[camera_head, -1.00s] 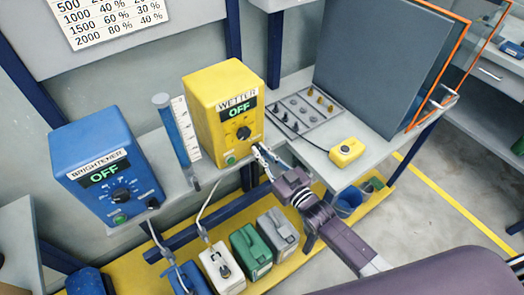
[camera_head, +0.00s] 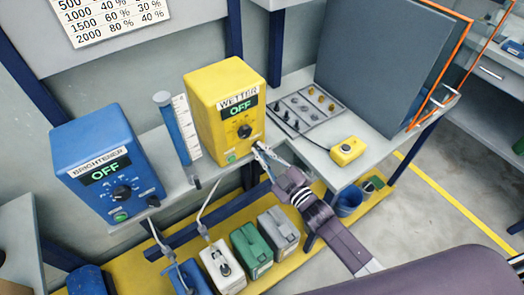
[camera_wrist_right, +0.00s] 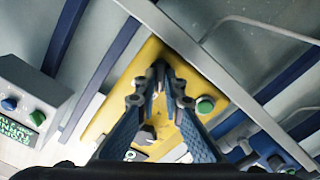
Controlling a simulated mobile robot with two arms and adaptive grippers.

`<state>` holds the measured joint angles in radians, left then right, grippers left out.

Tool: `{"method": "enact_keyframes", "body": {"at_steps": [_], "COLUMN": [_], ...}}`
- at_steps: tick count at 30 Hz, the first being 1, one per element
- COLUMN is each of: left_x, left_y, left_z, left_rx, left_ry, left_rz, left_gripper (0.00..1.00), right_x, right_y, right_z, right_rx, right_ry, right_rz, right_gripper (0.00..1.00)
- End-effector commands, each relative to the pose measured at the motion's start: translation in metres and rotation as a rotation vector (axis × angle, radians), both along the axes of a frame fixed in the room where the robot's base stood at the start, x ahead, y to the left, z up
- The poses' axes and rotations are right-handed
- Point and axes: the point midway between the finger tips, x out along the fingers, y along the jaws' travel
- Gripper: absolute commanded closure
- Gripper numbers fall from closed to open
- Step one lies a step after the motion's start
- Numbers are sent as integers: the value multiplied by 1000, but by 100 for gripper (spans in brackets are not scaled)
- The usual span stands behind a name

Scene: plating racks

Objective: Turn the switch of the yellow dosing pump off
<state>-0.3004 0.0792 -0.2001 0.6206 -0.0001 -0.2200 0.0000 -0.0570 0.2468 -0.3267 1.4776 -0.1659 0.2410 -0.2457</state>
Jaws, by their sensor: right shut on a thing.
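The yellow dosing pump (camera_head: 222,105), labelled WETTER, stands on the grey shelf, and its display (camera_head: 238,111) reads OFF. A black dial (camera_head: 244,132) and a green button (camera_head: 232,158) show on its front. My right gripper (camera_head: 258,149) reaches the lower right corner of that front. In the right wrist view its fingertips (camera_wrist_right: 160,78) are closed together on the small dark switch, which they mostly hide; I cannot tell the switch's angle. The green button (camera_wrist_right: 205,104) is beside the fingers, apart from them. My left gripper is not in view.
A blue pump (camera_head: 105,165), labelled BRIGHTENER and also reading OFF, stands to the left. A blue cylinder (camera_head: 172,130) is between the pumps. Small parts lie on a grey tray (camera_head: 318,122), near a yellow box (camera_head: 346,150). Canisters (camera_head: 250,250) stand below on a yellow platform.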

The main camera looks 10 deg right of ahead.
Motion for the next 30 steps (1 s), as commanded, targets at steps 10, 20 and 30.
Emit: {"method": "enact_keyframes", "body": {"at_steps": [10, 20, 30], "left_x": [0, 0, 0], "left_y": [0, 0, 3], "left_z": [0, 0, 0], "left_rx": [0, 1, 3], "left_ry": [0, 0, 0], "left_rz": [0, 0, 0], "left_gripper": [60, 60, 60], "right_x": [0, 0, -17], "right_y": [0, 0, -7], "right_z": [0, 0, -2], "right_rx": [-8, -6, -6], "right_ry": [-2, -2, 1], "right_rz": [0, 1, 0], "right_gripper": [100, 74, 74]}}
